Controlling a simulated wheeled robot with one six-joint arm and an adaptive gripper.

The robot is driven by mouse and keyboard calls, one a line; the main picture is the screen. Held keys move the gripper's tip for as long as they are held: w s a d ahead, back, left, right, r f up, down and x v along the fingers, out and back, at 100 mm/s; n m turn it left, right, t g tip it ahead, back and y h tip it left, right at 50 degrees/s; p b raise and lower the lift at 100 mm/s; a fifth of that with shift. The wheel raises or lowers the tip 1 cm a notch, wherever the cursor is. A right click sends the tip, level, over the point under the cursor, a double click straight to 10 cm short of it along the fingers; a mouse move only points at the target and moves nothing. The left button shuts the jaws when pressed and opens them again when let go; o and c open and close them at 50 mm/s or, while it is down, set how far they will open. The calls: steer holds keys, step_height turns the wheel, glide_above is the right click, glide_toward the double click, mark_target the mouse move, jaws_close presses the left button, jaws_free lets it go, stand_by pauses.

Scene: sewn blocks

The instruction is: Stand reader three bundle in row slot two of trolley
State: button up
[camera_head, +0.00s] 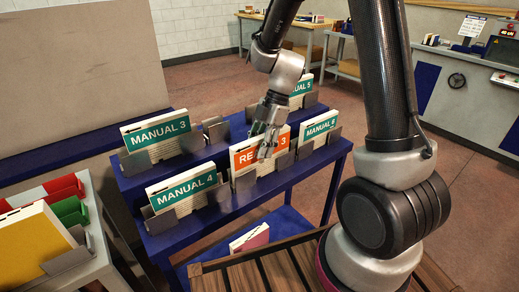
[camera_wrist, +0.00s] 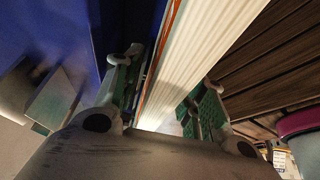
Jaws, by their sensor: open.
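The reader three bundle (camera_head: 246,157), cream pages with an orange label, stands upright in the middle holder of the front row on the blue trolley (camera_head: 165,243). It is between the Manual 4 bundle (camera_head: 184,190) and the Manual 6 bundle (camera_head: 319,126). My gripper (camera_head: 267,138) is low over its top, hiding part of the label. In the wrist view, the open fingers (camera_wrist: 165,85) lie on either side of the bundle (camera_wrist: 205,50), with a visible gap at the right finger. Whether the left finger touches it is unclear.
Manual 3 (camera_head: 157,135) and Manual 5 (camera_head: 300,91) stand in the back row, with an empty grey holder (camera_head: 216,130) between them. A side table (camera_head: 97,245) at left holds coloured bins.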

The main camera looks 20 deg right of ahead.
steer(key=v, duration=1)
steer(key=shift+d+r, duration=0.1)
steer(key=shift+r, duration=0.3)
steer(key=shift+d+r, duration=0.15)
steer(key=shift+r, duration=0.15)
steer(key=s+d+r+m+t+h, duration=0.2)
steer(key=s+d+r+m, duration=0.3)
steer(key=s+m, duration=0.5)
steer(key=s+d+r+m+t+h, duration=0.2)
steer(key=s+d+r+m+t, duration=0.1)
steer(key=s+m, duration=0.7)
steer(key=shift+d+r+m+t, duration=0.4)
steer(key=shift+d+r+m, duration=0.45)
steer(key=shift+d, duration=0.35)
steer(key=shift+s, duration=0.15)
